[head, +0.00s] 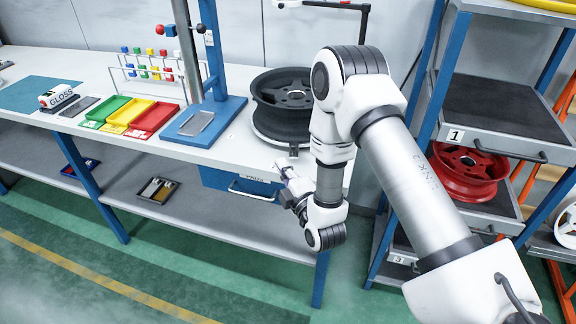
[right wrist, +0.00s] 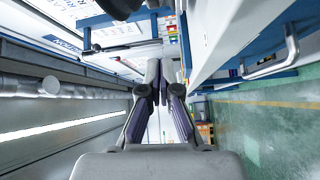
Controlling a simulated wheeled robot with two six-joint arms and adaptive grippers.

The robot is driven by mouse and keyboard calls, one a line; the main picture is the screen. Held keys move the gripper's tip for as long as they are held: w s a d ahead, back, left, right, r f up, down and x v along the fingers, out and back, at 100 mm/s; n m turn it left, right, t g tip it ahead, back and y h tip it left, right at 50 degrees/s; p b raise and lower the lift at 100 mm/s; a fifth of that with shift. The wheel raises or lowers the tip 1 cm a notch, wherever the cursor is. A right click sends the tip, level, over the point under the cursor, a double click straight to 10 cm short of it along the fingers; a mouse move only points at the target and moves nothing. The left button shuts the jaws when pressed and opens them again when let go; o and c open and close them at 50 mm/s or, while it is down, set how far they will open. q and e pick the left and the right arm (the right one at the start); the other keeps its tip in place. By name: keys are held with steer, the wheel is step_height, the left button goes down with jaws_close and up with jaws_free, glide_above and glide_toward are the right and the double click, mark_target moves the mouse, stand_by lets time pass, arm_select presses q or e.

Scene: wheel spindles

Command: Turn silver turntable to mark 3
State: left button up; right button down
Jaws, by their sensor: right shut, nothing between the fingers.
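A black wheel (head: 283,98) lies flat on the workbench, with a pale disc rim (head: 268,138) showing under it. The rim looks like the silver turntable; its marks cannot be read. My right gripper (head: 281,166) is at the bench's front edge, just below and in front of the turntable. It is shut and empty, and whether it touches the bench or rim is unclear. In the right wrist view its fingers (right wrist: 161,72) come together at the tips. My left gripper is not in view.
A blue press stand (head: 205,118) and green, yellow and red trays (head: 130,112) stand left of the wheel. A blue drawer (head: 238,182) hangs under the bench. A shelf rack with a red wheel (head: 468,172) stands at the right. The floor in front is clear.

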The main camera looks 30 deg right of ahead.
steer(key=w, duration=0.2)
steer(key=w+p, duration=0.1)
steer(key=w, duration=0.3)
steer(key=shift+d+r, duration=0.2)
steer(key=shift+r, duration=0.1)
steer(key=d, duration=0.1)
steer(key=d+p, duration=0.1)
steer(key=s+d, duration=0.1)
steer(key=shift+d+f+p, duration=0.2)
steer(key=shift+f+p, duration=0.1)
steer(key=shift+s+d+f, duration=0.15)
steer(key=shift+s+d, duration=0.05)
steer(key=shift+d, duration=0.1)
steer(key=shift+a, duration=0.1)
steer(key=shift+w+a, duration=0.1)
